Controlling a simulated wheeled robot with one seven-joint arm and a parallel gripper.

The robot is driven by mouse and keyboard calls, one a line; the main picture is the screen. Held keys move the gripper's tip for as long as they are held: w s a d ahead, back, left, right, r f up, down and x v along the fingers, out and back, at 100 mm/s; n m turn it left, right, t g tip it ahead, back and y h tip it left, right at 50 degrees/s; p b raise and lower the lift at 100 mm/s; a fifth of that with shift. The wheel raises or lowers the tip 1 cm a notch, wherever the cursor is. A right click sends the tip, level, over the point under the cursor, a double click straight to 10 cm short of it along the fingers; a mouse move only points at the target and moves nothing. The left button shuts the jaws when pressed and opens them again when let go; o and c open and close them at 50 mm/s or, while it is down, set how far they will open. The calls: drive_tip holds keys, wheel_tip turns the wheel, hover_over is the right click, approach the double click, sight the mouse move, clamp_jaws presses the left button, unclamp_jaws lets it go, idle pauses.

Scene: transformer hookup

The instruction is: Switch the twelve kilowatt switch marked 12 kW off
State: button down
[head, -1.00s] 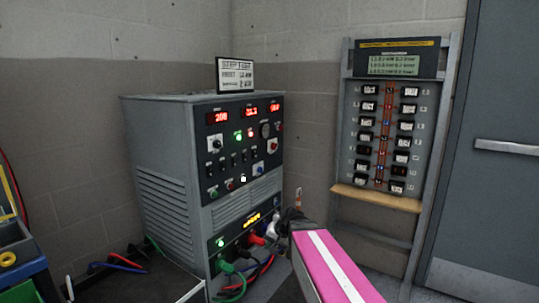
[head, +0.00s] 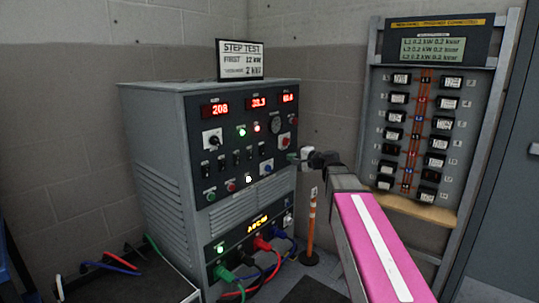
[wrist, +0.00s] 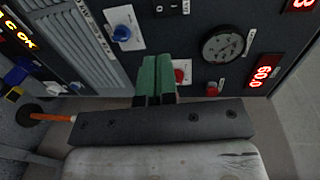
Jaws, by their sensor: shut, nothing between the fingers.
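The grey load cabinet (head: 240,180) stands in the corner with its control panel facing right. A row of small black switches (head: 236,157) runs across the middle of the panel. Their markings are too small to read, so I cannot tell which is marked 12 kW. My gripper (head: 291,158) is at the panel's right edge, in front of it, to the right of the switch row. In the wrist view its green fingers (wrist: 157,76) are together and empty, near a red button (wrist: 181,76) and a round gauge (wrist: 222,44). A blue knob (wrist: 122,33) is to their left.
A step test sign (head: 240,60) stands on the cabinet. Coloured cables (head: 262,245) plug in low at its front. An orange post (head: 312,225) stands right of it. A breaker board (head: 425,130) hangs behind my arm.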

sight(263, 154)
drive_tip(key=x, duration=1.4)
drive_tip(key=shift+a, duration=0.1)
drive_tip(key=shift+w+a, duration=0.1)
drive_tip(key=shift+a, duration=0.05)
drive_tip(key=s+d+f, duration=0.1)
drive_tip(key=s+d, duration=0.7)
drive_tip(key=d, duration=0.3)
drive_tip(key=shift+s+f, duration=0.35)
drive_tip(key=shift+f, duration=0.05)
drive_tip(key=shift+d, duration=0.1)
